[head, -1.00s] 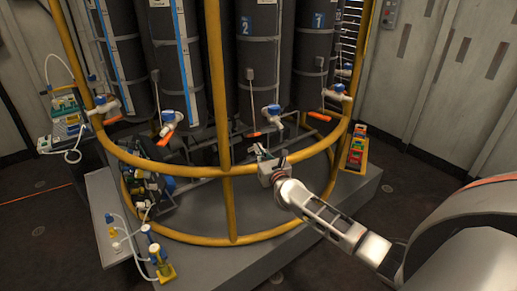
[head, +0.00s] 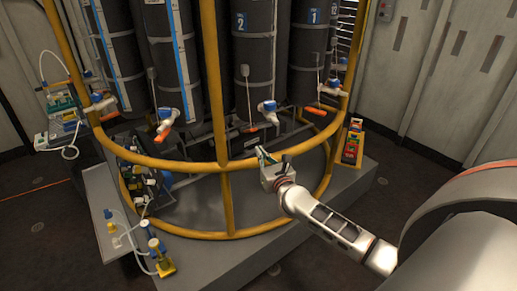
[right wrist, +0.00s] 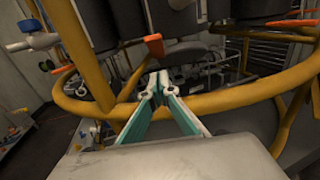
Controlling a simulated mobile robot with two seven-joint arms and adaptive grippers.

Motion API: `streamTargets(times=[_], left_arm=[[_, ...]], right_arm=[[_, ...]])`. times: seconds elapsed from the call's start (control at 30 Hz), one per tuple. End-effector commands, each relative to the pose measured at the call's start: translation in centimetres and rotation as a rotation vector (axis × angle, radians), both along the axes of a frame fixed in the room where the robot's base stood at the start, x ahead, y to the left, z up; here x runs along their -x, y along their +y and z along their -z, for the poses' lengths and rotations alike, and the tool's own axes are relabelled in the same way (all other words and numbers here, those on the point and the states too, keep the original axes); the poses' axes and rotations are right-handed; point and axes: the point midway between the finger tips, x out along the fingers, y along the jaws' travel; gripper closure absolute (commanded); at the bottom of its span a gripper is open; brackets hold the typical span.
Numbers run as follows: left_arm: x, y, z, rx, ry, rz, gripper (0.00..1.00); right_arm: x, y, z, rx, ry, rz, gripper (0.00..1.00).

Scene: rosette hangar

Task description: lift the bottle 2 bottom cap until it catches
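Bottle 2 (head: 254,65) is a tall dark cylinder with a blue "2" label, standing behind the yellow rail in the head view. A blue-and-white valve (head: 267,106) with an orange handle shows at its lower front. I cannot clearly make out its bottom cap. My right gripper (head: 272,157) is at the rail, below and apart from that valve. In the right wrist view, its teal fingers (right wrist: 158,82) converge with their tips nearly together. Nothing is visible between them. My left gripper is not in view.
Yellow frame rails (head: 222,90) stand around the bottles and pass close to my right gripper. Other bottles (head: 307,55) stand alongside. A colourful rack (head: 353,143) stands at the right of the grey platform (head: 235,260). Pumps and tubing (head: 158,255) are at the left.

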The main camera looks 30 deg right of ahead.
Motion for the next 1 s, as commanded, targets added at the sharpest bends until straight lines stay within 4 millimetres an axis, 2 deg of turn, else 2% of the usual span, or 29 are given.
streamTargets(times=[0.6,1.0], left_arm=[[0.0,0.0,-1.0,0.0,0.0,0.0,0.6],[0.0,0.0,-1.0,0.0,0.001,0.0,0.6]], right_arm=[[4.4,0.8,0.1,0.001,0.001,0.0,1.0],[4.8,0.9,0.0,0.0,0.0,0.0,1.0]])
